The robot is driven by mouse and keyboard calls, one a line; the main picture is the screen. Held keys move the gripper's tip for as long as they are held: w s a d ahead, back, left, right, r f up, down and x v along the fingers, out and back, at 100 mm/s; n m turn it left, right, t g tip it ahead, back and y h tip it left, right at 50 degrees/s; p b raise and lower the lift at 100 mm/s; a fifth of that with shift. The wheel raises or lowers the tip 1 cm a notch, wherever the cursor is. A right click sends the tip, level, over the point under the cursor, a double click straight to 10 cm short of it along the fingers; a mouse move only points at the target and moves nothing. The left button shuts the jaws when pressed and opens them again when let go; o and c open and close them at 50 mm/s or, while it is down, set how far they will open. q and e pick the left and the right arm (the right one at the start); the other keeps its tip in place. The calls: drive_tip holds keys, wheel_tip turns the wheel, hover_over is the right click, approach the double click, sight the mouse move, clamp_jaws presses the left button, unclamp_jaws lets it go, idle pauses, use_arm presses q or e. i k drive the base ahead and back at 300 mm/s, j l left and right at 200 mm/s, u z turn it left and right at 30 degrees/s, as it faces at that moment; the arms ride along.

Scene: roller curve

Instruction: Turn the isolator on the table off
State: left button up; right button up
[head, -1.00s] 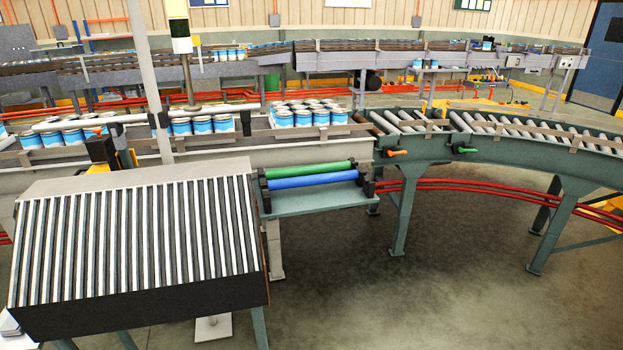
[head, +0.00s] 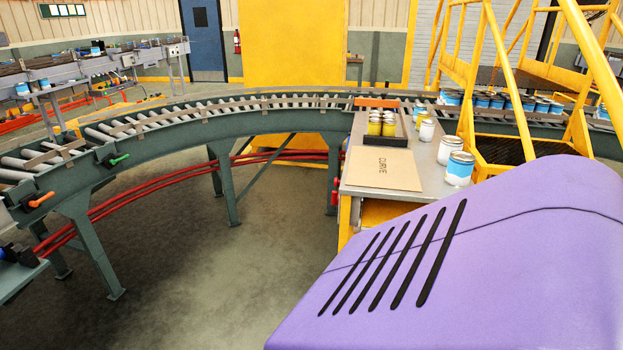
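The table (head: 385,203) stands right of centre in the head view, with a grey top and yellow frame. I cannot clearly make out an isolator on it. A small red part (head: 336,190) shows at its left side, too small to tell what it is. On the tabletop lie a brown board (head: 382,168) marked "CURVE" and a dark tray holding yellow cans (head: 381,122). White cans (head: 449,149) and a blue-and-white can (head: 459,169) stand to the right. Neither of my grippers is in view.
A curved roller conveyor (head: 200,120) runs behind the table. An orange handle (head: 42,198) and a green handle (head: 119,160) stick out of its left part. A purple slotted cover (head: 480,260) fills the lower right. Yellow stair rails (head: 505,80) stand behind. The floor (head: 220,270) at centre-left is clear.

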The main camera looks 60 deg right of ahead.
sight(335, 196)
drive_tip(key=i+z, duration=0.1)
drive_tip(key=z, duration=1.3)
drive_tip(key=i+j+z, duration=0.15)
drive_tip(key=z, duration=0.25)
drive_tip(key=i+j+z, duration=0.15)
drive_tip(key=z, duration=0.3)
drive_tip(key=i+j+z, duration=0.1)
drive_tip(key=j+z, duration=0.15)
drive_tip(key=z, duration=0.15)
drive_tip(key=i+j+z, duration=0.1)
drive_tip(key=j, duration=0.25)
drive_tip(key=i+j+z, duration=0.1)
drive_tip(key=j, duration=0.25)
drive_tip(key=i+j+z, duration=0.1)
drive_tip(key=j, duration=0.25)
drive_tip(key=i+j+z, duration=0.1)
drive_tip(key=j, duration=0.3)
drive_tip(key=i+j+z, duration=0.15)
drive_tip(key=i+j, duration=0.15)
drive_tip(key=i+j+z, duration=0.15)
drive_tip(key=i+j, duration=0.2)
drive_tip(key=i+j+z, duration=0.2)
drive_tip(key=j, duration=0.25)
drive_tip(key=i+j+z, duration=0.15)
drive_tip(key=i+j, duration=0.15)
drive_tip(key=j, duration=0.1)
